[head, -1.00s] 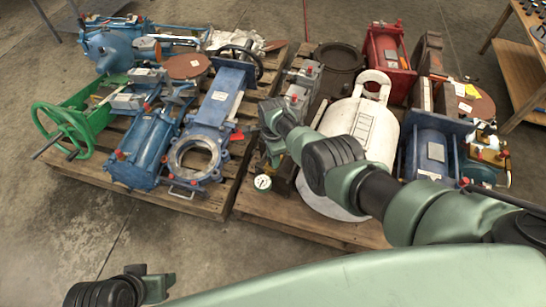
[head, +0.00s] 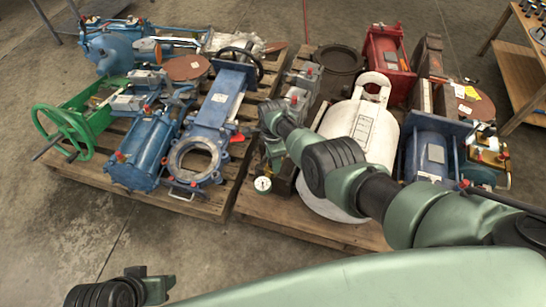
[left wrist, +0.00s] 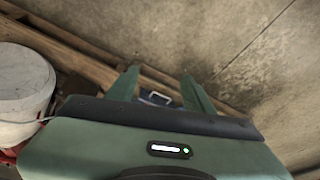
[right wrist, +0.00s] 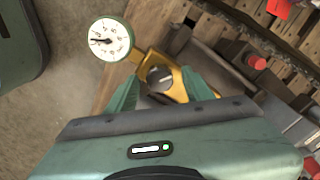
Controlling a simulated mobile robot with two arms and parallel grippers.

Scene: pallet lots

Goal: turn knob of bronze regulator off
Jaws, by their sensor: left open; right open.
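The bronze regulator (right wrist: 182,86) shows in the right wrist view as a gold-coloured body with a dark round knob (right wrist: 159,77). A light bar runs across the knob's face. A white round gauge (right wrist: 110,39) is joined to the body; in the head view the gauge (head: 262,184) is at the pallet's front left corner. My right gripper (right wrist: 160,87) is open, with its green fingers on either side of the knob; I cannot tell whether they touch it. My left gripper (left wrist: 160,88) is open and empty, away from the regulator.
A white tank (head: 362,125) stands beside the regulator on the right pallet (head: 320,228). Blue valves (head: 200,150) and a green handwheel (head: 62,135) crowd the left pallet. Several red-capped parts lie near my right gripper. The concrete floor in front is clear.

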